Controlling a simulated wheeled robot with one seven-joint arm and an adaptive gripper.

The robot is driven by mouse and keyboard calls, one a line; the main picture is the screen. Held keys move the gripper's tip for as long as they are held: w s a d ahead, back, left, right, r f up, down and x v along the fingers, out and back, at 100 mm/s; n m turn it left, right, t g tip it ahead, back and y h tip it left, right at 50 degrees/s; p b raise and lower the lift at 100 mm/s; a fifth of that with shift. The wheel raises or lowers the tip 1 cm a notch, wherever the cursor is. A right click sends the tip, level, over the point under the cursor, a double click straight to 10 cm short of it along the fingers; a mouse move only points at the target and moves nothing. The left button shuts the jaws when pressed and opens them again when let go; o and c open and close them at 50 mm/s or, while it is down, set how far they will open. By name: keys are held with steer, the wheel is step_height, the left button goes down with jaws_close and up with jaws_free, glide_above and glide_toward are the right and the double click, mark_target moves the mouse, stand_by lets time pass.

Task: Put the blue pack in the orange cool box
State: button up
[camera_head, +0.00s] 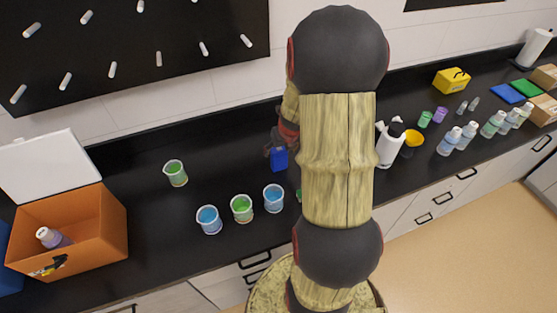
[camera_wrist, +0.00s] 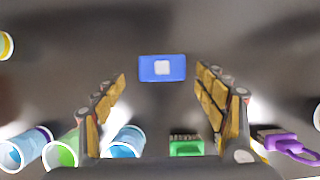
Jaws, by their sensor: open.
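The blue pack (camera_head: 279,159) stands on the black counter, near the middle of the head view, partly hidden by my gripper (camera_head: 275,143) and arm. In the wrist view the blue pack (camera_wrist: 162,68) has a pale square on it and lies ahead, between the lines of the two fingers. My gripper (camera_wrist: 162,85) is open, with nothing between its fingers. The orange cool box (camera_head: 98,232) stands at the left end of the counter with its white lid (camera_head: 50,165) open. A bottle with a white cap (camera_head: 50,237) is inside it.
Beakers with blue (camera_head: 209,220), green (camera_head: 242,209) and blue (camera_head: 273,199) liquid stand in front of the pack, towards the cool box. Another green beaker (camera_head: 175,173) stands farther back. A green object (camera_wrist: 186,145) and a purple one (camera_wrist: 285,143) are near the gripper.

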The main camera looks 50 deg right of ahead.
mark_target(279, 159)
steer(key=b+x, duration=0.2)
steer(key=x, duration=0.4)
steer(key=shift+d+b, duration=0.2)
steer(key=shift+b, duration=0.2)
steer(key=shift+r, duration=0.15)
steer(key=shift+c, duration=1.3)
steer(key=c, duration=1.1)
steer(key=shift+r, duration=0.1)
steer(key=shift+c, duration=0.8)
